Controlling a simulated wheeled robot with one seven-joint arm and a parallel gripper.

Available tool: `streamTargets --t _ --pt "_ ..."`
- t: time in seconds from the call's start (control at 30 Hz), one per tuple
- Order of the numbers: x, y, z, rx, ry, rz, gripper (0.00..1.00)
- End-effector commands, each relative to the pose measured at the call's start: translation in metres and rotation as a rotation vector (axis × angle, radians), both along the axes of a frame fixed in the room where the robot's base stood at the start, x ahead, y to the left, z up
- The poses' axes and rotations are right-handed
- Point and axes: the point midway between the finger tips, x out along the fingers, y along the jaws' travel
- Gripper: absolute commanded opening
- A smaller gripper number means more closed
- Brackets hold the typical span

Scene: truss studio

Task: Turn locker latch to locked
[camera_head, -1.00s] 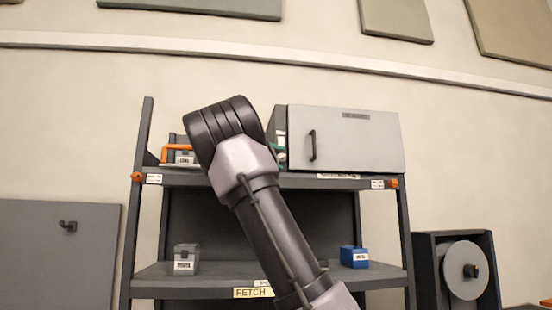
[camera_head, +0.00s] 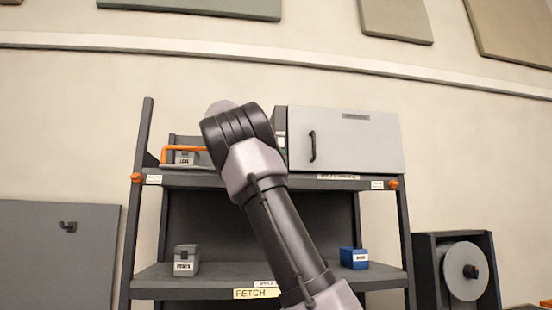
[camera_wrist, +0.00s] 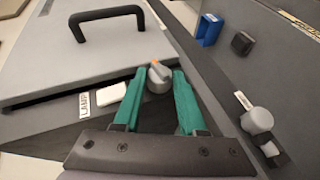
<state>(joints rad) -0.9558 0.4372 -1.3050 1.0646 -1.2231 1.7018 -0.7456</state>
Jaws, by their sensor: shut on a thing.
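The locker (camera_head: 372,138) is a grey box with a closed-looking front door and a dark bar handle (camera_head: 312,146), on the upper shelf. In the wrist view its handle (camera_wrist: 108,22) shows at upper left. The latch is a small round grey knob (camera_wrist: 159,80) with an orange mark on top, beside the locker door's edge. My gripper (camera_wrist: 159,76) has green fingers, shut on the knob from both sides. In the head view my arm hides the fingers and the latch.
A white square plate (camera_wrist: 111,95) and a label (camera_wrist: 85,104) lie beside the fingers. An orange handle (camera_head: 184,149) is left of my arm. The lower shelf holds a grey box (camera_head: 186,259) and a blue box (camera_head: 354,258). A reel (camera_head: 466,270) stands at right.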

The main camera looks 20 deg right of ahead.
Motion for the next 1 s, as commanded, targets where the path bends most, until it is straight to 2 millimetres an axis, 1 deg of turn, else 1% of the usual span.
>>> streamTargets --t 0.2,0.4,0.93,0.97,1.0 --pt "-0.0004 -0.0023 0.0033 0.124 -0.038 -0.002 0.0" --pt "-0.0006 -0.0023 0.0043 0.19 -0.055 0.0 0.0" --pt "-0.0006 -0.0018 0.0042 0.216 -0.062 0.0 0.0" --pt "-0.0006 -0.0018 0.0042 0.215 -0.062 -0.001 0.52" --pt "-0.0006 -0.0018 0.0042 0.215 -0.062 -0.001 0.67"
